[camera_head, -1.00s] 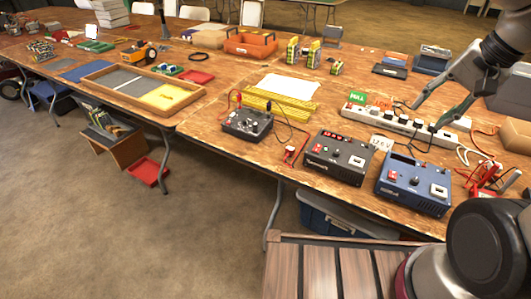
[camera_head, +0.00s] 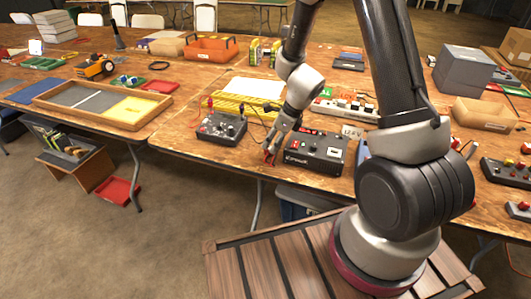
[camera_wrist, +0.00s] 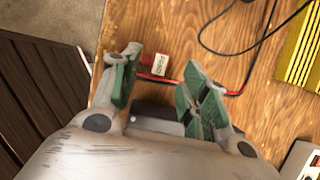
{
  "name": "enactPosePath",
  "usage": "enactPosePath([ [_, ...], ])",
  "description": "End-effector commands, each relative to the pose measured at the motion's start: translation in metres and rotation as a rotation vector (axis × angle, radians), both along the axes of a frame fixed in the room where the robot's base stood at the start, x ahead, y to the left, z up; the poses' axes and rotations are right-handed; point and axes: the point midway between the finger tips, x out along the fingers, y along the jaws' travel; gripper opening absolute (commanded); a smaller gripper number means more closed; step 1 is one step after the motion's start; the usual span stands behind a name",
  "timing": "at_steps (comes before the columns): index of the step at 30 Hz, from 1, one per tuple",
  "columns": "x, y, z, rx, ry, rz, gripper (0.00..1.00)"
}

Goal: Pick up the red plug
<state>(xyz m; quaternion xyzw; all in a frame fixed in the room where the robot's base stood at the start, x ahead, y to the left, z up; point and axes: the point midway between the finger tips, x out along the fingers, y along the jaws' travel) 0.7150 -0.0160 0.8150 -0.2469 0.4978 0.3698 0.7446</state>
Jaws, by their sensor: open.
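The red plug (camera_wrist: 158,65) shows in the wrist view as a small red piece with a pale label, lying on the wooden table near its edge. A red lead runs from it to the right, behind my right finger. My gripper (camera_wrist: 162,66) is open, with its green-padded fingers on either side of the plug in the picture; I cannot tell whether they touch it. In the head view, my gripper (camera_head: 270,151) points down at the table's front edge, left of the black charger box (camera_head: 314,153). A bit of red (camera_head: 267,158) shows at its fingertips.
A dark box with knobs (camera_head: 221,128) stands left of my gripper. A black cable (camera_wrist: 250,45) loops over the table beyond the plug. A yellow slatted mat (camera_wrist: 302,50) lies at the right. A power strip (camera_head: 345,109) lies behind the charger.

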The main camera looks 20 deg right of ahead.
Motion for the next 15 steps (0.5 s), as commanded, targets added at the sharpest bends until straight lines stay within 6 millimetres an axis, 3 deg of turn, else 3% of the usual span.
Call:
enactPosePath([
  [7,0.007,0.011,-0.035,0.000,0.001,0.003,0.45],
  [15,0.008,0.013,-0.039,-0.001,-0.001,0.004,0.45],
])
